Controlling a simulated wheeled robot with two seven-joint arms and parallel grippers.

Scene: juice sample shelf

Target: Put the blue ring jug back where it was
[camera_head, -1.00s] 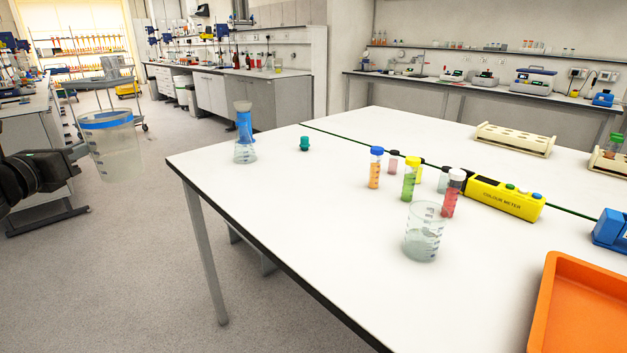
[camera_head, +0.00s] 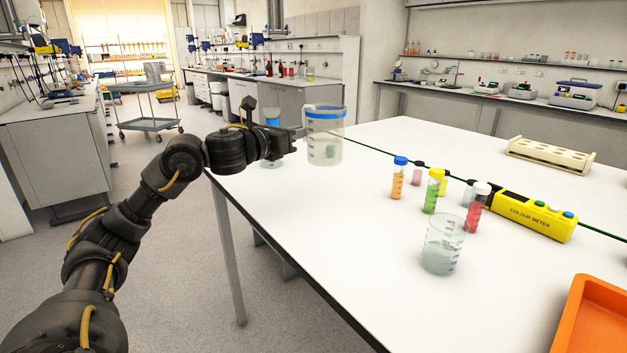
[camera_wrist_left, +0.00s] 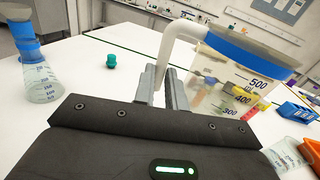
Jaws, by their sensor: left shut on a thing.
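The blue ring jug (camera_head: 324,137) is a clear jug with a blue band round its rim. My left gripper (camera_head: 297,134) is shut on its handle and holds it upright above the left part of the white table. In the left wrist view the jug (camera_wrist_left: 247,75) stands out to the right of my left gripper (camera_wrist_left: 163,88), and its pale handle (camera_wrist_left: 183,33) runs down between the fingers. A second clear beaker (camera_head: 443,244) without a blue ring stands on the table. My right gripper is not in view.
A conical flask with a blue funnel (camera_wrist_left: 38,75) and a green stopper (camera_wrist_left: 111,61) stand at the table's left end. Capped tubes (camera_head: 432,190), a yellow colour meter (camera_head: 531,212), a tube rack (camera_head: 549,156) and an orange tray (camera_head: 597,320) are farther right.

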